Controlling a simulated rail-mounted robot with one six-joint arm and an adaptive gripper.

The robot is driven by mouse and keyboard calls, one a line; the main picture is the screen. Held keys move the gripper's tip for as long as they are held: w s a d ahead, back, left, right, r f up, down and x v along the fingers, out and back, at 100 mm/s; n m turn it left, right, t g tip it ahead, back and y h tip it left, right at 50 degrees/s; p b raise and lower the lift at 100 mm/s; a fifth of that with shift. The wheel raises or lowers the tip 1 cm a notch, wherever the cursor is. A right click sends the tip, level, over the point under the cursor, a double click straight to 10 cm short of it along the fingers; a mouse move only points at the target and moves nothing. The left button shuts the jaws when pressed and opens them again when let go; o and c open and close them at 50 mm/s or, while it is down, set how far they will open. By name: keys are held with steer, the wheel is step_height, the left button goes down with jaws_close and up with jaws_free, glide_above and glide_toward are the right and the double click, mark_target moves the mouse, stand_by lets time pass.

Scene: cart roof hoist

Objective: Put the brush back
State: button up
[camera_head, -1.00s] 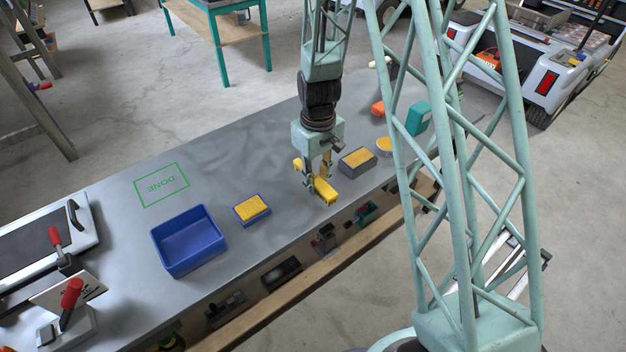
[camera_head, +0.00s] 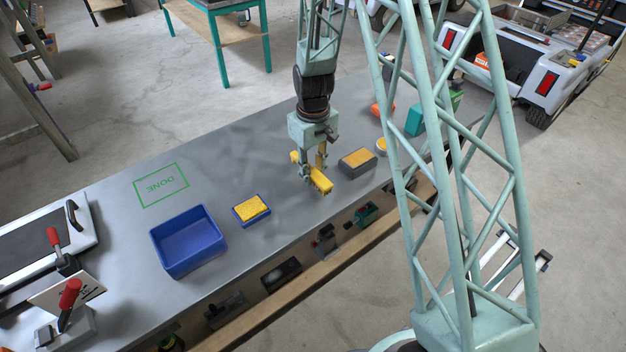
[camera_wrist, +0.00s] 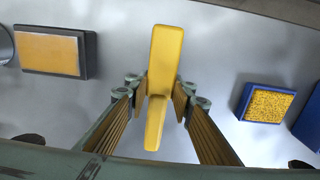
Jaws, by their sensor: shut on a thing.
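The yellow brush (camera_head: 319,181) is between the fingers of my gripper (camera_head: 315,174), which is shut on it over the grey workbench (camera_head: 110,225). In the wrist view the brush (camera_wrist: 165,70) runs lengthwise between both fingertips (camera_wrist: 159,97) of my gripper. I cannot tell exactly how far it is above the bench. A grey block with a yellow-orange top (camera_head: 357,161) lies to the right of the gripper, and a blue tray with a yellow sponge-like pad (camera_head: 252,210) lies to its left.
An empty blue bin (camera_head: 188,241) stands left of the pad tray. A green DONE outline (camera_head: 162,185) marks bare bench behind the bin. A teal object (camera_head: 415,119) and an orange object (camera_head: 383,108) are farther right. Red-handled clamps (camera_head: 69,295) stand at the left.

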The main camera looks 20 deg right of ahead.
mark_target(313, 171)
steer(key=shift+f, duration=1.4)
steer(key=shift+f+b, duration=0.1)
steer(key=shift+b, duration=0.25)
steer(key=o, duration=0.9)
step_height(313, 171, up, 10)
steer(key=shift+r+p, duration=0.25)
steer(key=shift+p, duration=0.7)
steer(key=shift+s+r, duration=0.1)
steer(key=shift+r, duration=0.8)
